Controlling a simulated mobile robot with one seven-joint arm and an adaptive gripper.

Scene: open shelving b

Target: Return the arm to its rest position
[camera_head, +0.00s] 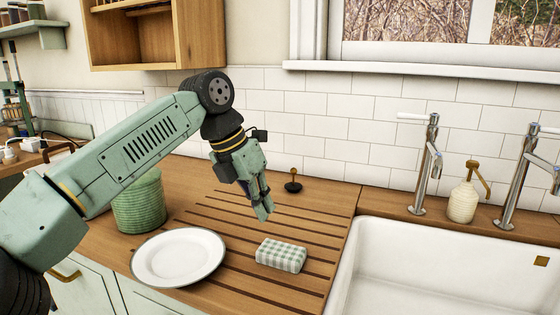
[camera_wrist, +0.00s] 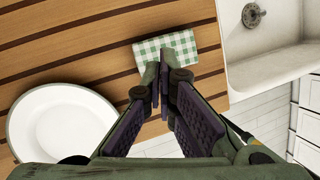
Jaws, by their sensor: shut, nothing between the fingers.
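My arm reaches in from the left in the head view, over the wooden counter (camera_head: 215,268). My gripper (camera_head: 264,214) points down above the grooved part of the counter, shut and empty. A green and white checked block (camera_head: 281,255) lies on the grooves below and a little right of the fingertips. In the wrist view the shut fingertips of my gripper (camera_wrist: 162,75) overlap the lower part of the checked block (camera_wrist: 178,45). In the head view a gap shows between fingers and block.
A white plate (camera_head: 178,257) lies left of the block. A green ribbed jar (camera_head: 139,203) stands behind the plate, close under my arm. A white sink (camera_head: 450,265) with two taps and a soap dispenser (camera_head: 464,196) is at the right. A wooden wall cabinet (camera_head: 155,38) hangs above.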

